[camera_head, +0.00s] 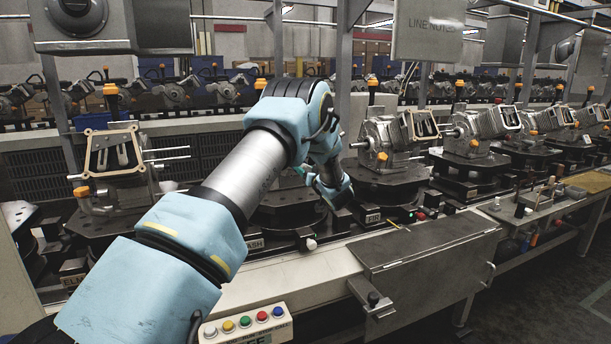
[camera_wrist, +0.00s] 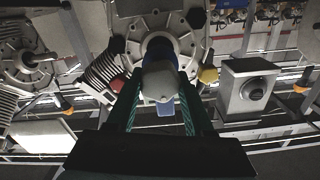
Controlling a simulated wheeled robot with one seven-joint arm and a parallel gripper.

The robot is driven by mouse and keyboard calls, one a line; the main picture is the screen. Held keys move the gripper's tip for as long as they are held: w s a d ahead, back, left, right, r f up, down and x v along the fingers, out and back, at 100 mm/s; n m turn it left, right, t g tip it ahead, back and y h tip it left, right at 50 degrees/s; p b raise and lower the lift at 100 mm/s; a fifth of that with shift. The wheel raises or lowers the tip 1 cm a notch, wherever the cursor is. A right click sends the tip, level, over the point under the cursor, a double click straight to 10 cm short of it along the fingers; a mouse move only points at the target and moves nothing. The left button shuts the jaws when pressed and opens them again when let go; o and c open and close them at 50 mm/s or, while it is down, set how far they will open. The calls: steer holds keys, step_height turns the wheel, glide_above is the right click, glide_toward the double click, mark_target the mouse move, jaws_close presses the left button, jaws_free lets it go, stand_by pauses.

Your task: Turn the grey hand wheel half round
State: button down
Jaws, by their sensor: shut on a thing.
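My gripper (camera_wrist: 159,88) reaches up the middle of the wrist view, its two dark green fingers either side of a pale grey rounded piece (camera_wrist: 158,76). It is shut on this piece, with a blue part showing just behind and below it. The piece lies in front of the round hub of a grey cast housing (camera_wrist: 190,28). I take the piece for part of the grey hand wheel, but no full rim shows. In the head view my arm hides the held piece; only a teal bit of my gripper (camera_head: 299,170) shows beside the wrist.
Grey gear housings (camera_head: 383,137) stand on dark round pallets along the conveyor. A red knob (camera_wrist: 117,84) and a yellow knob (camera_wrist: 208,75) flank my fingers. A grey lidded box (camera_head: 430,250) and a button panel (camera_head: 246,325) sit at the front. The floor at right is clear.

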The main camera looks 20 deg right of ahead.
steer(key=n+b, duration=0.1)
steer(key=b, duration=0.1)
steer(key=f+n+b, duration=0.1)
steer(key=n+b, duration=0.1)
steer(key=b, duration=0.1)
steer(key=shift+b, duration=0.3)
steer(key=n+b, duration=0.5)
steer(key=b, duration=0.3)
steer(key=shift+a+n, duration=0.15)
steer(key=shift+n, duration=0.25)
steer(key=n+b, duration=0.4)
steer(key=b, duration=0.2)
steer(key=shift+n, duration=0.3)
steer(key=n+b, duration=0.4)
steer(key=b, duration=0.2)
steer(key=shift+a, duration=0.1)
steer(key=n+b, duration=0.5)
steer(key=shift+f, duration=0.1)
steer(key=n+b, duration=0.4)
steer(key=b, duration=0.1)
steer(key=shift+f+n, duration=0.1)
steer(key=shift+n, duration=0.2)
steer(key=n+b, duration=0.5)
steer(key=shift+n+b, duration=1.5)
steer(key=shift+n, duration=0.2)
steer(key=shift+d+r, duration=0.2)
